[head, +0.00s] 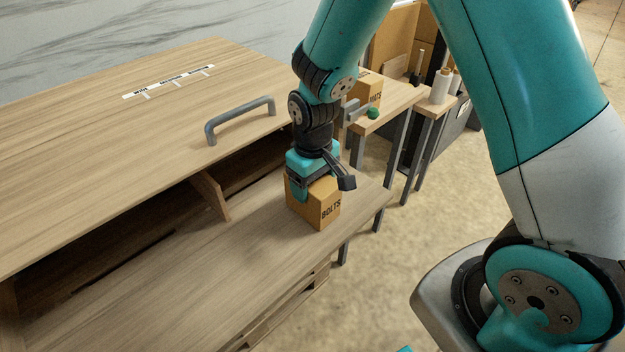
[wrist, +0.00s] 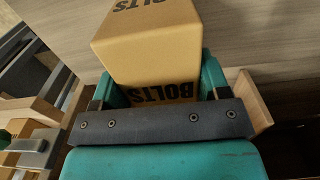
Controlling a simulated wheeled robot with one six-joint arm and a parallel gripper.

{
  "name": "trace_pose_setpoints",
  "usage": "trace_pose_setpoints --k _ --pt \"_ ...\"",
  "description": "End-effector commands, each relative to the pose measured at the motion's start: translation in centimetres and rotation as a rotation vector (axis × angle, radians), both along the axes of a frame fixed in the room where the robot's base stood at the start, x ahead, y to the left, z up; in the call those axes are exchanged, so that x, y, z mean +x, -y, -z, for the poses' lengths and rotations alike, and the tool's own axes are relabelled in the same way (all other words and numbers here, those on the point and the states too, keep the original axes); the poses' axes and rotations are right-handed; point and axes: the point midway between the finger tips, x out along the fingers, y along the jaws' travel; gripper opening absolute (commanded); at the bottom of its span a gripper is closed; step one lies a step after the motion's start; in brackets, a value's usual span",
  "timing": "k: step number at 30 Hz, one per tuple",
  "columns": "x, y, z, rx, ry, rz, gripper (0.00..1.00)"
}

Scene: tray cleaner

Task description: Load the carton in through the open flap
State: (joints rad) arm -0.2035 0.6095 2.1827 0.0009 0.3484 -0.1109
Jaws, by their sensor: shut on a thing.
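The brown carton (head: 314,209), printed BOLTS, is at the right part of the lowered wooden flap (head: 230,270). It also shows in the wrist view (wrist: 150,50), between two teal fingers. My gripper (head: 312,180) is shut on the carton from above. I cannot tell whether the carton's underside touches the flap or hangs just above it. The dark opening (head: 105,255) of the wooden cabinet lies behind the flap, to the left of the carton. The far inside of the opening is hidden under the top.
A wooden divider (head: 211,195) stands in the opening. A grey handle (head: 240,119) rises from the cabinet top (head: 90,150). A side table (head: 391,99) at the back right bears another box (head: 365,92) and a green item (head: 373,113). The flap's left part is clear.

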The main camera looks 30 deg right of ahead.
Motion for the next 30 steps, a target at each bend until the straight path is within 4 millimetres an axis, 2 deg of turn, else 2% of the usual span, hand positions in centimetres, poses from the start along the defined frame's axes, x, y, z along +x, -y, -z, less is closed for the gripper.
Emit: trace_pose_setpoints --k 5,6,9,10,17,21,26,30 --pt "0.0 0.0 -0.1 0.000 0.001 0.000 0.34" --pt "0.0 0.0 -0.1 0.000 0.001 0.000 0.71" --pt "0.0 0.0 0.0 0.000 0.001 0.000 0.94" --pt "0.0 0.0 0.0 0.000 0.001 0.000 0.99" --pt "0.0 0.0 0.0 0.000 -0.001 0.000 0.99" --pt "0.0 0.0 -0.7 0.000 0.001 0.000 0.99" --pt "0.1 0.0 -3.5 0.001 0.005 0.000 0.99" --pt "0.1 0.0 -7.2 0.002 0.008 0.000 0.99"
